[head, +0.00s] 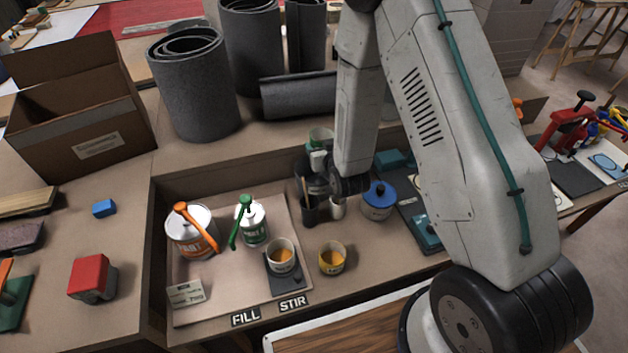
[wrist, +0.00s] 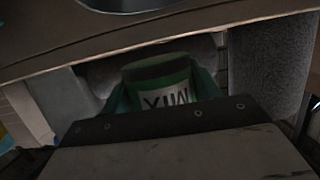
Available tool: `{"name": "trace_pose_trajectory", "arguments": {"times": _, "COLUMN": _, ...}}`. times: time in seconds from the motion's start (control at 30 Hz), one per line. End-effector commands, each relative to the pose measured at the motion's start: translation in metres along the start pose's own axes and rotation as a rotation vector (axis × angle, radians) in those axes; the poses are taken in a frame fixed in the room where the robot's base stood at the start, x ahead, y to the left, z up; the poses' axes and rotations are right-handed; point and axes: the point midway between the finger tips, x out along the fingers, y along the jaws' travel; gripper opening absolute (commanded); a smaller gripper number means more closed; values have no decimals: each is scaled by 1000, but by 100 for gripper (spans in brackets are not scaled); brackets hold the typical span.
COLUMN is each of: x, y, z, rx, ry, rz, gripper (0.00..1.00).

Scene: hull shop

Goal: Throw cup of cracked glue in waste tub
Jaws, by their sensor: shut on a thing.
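My gripper (head: 318,160) is shut on a cup with a green band (head: 320,137), held above the back of the bench recess. In the wrist view the cup (wrist: 165,85) sits between the fingers, with a pale label reading MIX; its inside cannot be seen. One cup of amber glue (head: 283,256) stands on a dark plate by the STIR label. Another cup with a yellow band (head: 332,259) and amber glue stands to its right. I cannot make out cracks in either. No tub marked as waste is recognisable.
An orange-handled can (head: 192,235) and a green-handled can (head: 252,225) stand on the tray (head: 215,290). A blue-lidded tub (head: 378,201) is right of my gripper. Grey rolls (head: 195,90) stand behind. An open cardboard box (head: 85,140) is at left.

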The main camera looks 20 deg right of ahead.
Motion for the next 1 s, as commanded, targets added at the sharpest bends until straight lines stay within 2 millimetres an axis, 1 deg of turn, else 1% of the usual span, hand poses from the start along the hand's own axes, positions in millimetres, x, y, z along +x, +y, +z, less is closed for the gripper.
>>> {"name": "trace_pose_trajectory", "arguments": {"times": 0.03, "x": 1, "y": 0, "z": 6, "rx": 0, "ry": -2, "rz": 0, "gripper": 38}}
{"name": "trace_pose_trajectory", "arguments": {"times": 0.2, "x": 4, "y": 0, "z": 14, "rx": 0, "ry": -1, "rz": 0, "gripper": 38}}
{"name": "trace_pose_trajectory", "arguments": {"times": 0.5, "x": 4, "y": 0, "z": 15, "rx": 0, "ry": 0, "rz": 0, "gripper": 38}}
{"name": "trace_pose_trajectory", "arguments": {"times": 0.53, "x": 4, "y": 0, "z": 15, "rx": 0, "ry": 0, "rz": 0, "gripper": 70}}
{"name": "trace_pose_trajectory", "arguments": {"times": 0.6, "x": 4, "y": 0, "z": 15, "rx": 0, "ry": 0, "rz": 0, "gripper": 87}}
{"name": "trace_pose_trajectory", "arguments": {"times": 0.87, "x": 4, "y": 0, "z": 16, "rx": 0, "ry": -1, "rz": 0, "gripper": 87}}
{"name": "trace_pose_trajectory", "arguments": {"times": 1.0, "x": -6, "y": 0, "z": 16, "rx": 0, "ry": -1, "rz": 0, "gripper": 87}}
